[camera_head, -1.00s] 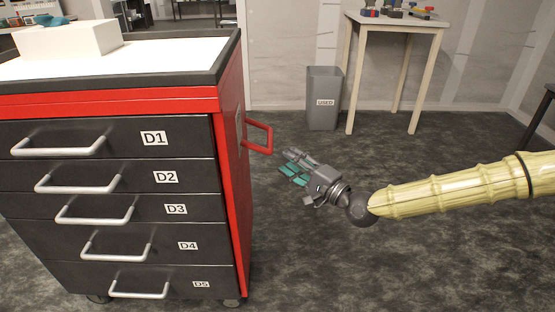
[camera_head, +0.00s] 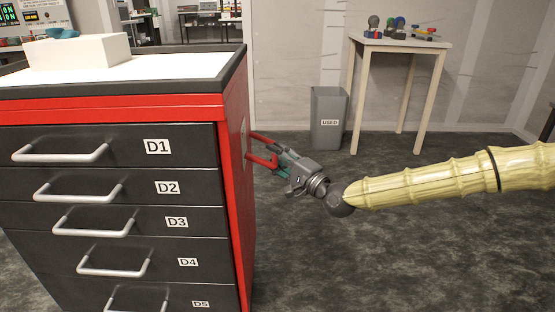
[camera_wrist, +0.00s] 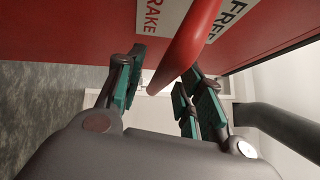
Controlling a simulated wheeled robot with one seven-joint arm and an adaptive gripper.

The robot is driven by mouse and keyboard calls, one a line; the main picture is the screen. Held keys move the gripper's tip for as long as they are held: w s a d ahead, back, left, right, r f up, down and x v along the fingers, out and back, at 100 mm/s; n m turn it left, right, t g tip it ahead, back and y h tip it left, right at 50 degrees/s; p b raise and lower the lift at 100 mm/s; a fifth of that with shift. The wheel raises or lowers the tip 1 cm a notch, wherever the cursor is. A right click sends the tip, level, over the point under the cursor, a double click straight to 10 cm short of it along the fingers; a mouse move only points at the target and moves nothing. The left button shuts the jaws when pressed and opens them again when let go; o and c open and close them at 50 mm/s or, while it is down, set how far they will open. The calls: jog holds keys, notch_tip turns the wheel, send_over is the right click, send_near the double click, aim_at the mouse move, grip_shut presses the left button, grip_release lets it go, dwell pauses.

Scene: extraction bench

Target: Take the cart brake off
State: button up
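The cart (camera_head: 236,200) has a black front, red trim and a red right side. A red brake lever (camera_head: 262,163) sticks out from that side; it also shows in the wrist view as a thick red bar (camera_wrist: 188,50). White labels behind it read BRAKE (camera_wrist: 152,18) and FREE (camera_wrist: 232,14), both partly hidden. My gripper (camera_head: 273,153) is at the lever. In the wrist view my gripper (camera_wrist: 160,88) has its teal-padded fingers apart, with the bar's end between them. The bar lies close to the right finger; I cannot tell whether they touch.
The cart front has drawers with grey handles (camera_head: 60,153). A white box (camera_head: 75,52) with a teal item stands on its top. A grey USED bin (camera_head: 328,120) and a small table (camera_head: 400,42) stand behind. The floor right of the cart is clear.

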jog(key=shift+w+a+r, duration=0.1)
jog(key=shift+w+a, duration=0.15)
jog(key=shift+c, duration=0.2)
grip_shut()
